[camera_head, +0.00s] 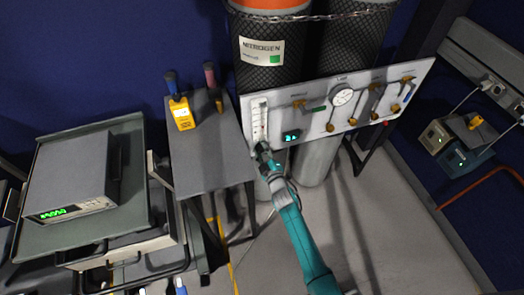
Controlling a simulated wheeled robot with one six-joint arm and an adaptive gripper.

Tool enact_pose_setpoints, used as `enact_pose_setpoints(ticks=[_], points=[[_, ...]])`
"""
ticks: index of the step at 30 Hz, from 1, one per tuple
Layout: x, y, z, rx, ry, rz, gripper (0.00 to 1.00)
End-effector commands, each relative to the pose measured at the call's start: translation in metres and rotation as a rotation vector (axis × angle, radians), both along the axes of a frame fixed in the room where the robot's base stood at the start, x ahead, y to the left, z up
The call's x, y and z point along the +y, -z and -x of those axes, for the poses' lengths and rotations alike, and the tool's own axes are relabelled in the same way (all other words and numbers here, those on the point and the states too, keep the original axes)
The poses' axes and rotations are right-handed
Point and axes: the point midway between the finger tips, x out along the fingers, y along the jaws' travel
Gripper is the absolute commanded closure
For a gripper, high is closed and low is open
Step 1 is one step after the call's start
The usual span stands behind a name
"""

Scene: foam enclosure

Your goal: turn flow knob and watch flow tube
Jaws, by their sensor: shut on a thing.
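The flow tube (260,118) is a narrow upright scale at the left end of a white gas panel (328,98). My gripper (262,149) is at the foot of the tube, at the panel's lower left edge. It is shut around the place at the tube's base. The flow knob is hidden behind the fingers. The float and the scale marks are too small to read. My teal arm reaches up to the panel from below.
Gas cylinders, one labelled nitrogen (262,50), stand behind the panel. A grey table (208,165) and a cart with an instrument (70,180) stand left. Floor is free on the right.

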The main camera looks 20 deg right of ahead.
Motion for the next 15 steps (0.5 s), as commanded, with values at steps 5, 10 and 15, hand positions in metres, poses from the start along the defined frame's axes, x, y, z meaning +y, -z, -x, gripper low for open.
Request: enact_pose_setpoints(ticks=[5, 10, 15], points=[[0.0018, 0.0, 0.0001, -0.001, -0.003, 0.057, 1.0], [0.0017, 0.0001, 0.0002, 0.0, -0.003, 0.081, 1.0], [0.0018, 0.0002, 0.0002, -0.001, -0.003, 0.088, 1.0]])
